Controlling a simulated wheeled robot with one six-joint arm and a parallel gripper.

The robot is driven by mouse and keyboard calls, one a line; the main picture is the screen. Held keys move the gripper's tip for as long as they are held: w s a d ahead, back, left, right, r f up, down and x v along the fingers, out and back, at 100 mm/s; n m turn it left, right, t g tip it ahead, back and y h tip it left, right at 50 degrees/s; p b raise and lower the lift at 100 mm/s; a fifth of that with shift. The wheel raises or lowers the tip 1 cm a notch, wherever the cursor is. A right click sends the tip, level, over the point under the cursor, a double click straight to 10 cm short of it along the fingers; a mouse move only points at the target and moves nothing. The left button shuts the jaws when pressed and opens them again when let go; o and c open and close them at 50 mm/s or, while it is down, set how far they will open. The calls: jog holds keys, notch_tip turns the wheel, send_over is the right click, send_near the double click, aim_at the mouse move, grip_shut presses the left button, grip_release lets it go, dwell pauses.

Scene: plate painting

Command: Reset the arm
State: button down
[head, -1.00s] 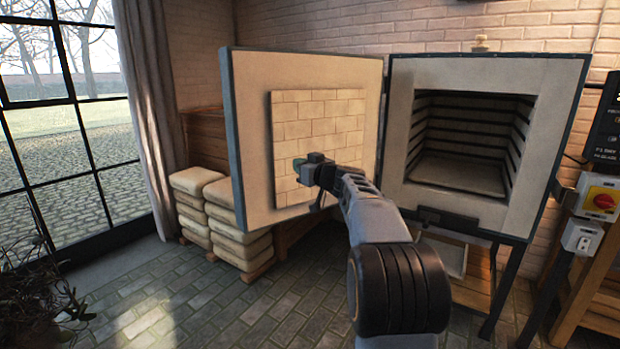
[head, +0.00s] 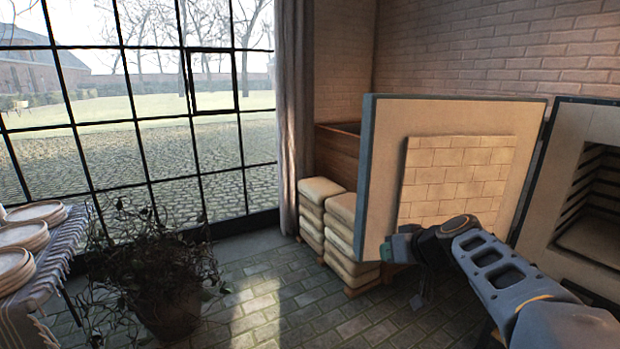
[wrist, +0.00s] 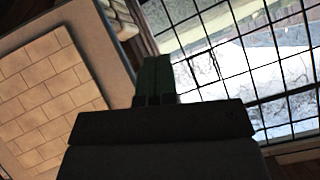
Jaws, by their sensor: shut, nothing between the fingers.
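My gripper (head: 396,246) is at the end of my arm, which reaches in from the lower right of the head view. It appears in front of the lower left part of the open kiln door (head: 380,170). In the wrist view its dark green fingers (wrist: 155,76) are together, with nothing seen between them. The door's brick-lined inner face (wrist: 40,90) fills the left of the wrist view, and the window (wrist: 240,60) is ahead and to the right.
The open kiln (head: 592,130) is at the right edge. Stacked pale sacks (head: 350,240) stand beside the door. A dry potted plant (head: 165,285) stands by the window. A cloth-covered table (head: 45,265) with stacked plates (head: 38,213) is at the far left. The floor between is clear.

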jog(key=s+r+m+g+h+p, duration=0.1)
jog(key=s+g+h+p, duration=0.1)
jog(key=s+p, duration=0.4)
jog(key=s+a+r+m+g+h+p, duration=0.1)
jog(key=s+g+h+p, duration=0.2)
jog(key=s, duration=0.9)
jog(key=shift+s+a+r+g+h+p, duration=0.2)
jog(key=shift+r+g+h+p, duration=0.15)
jog(key=shift+p, duration=1.55)
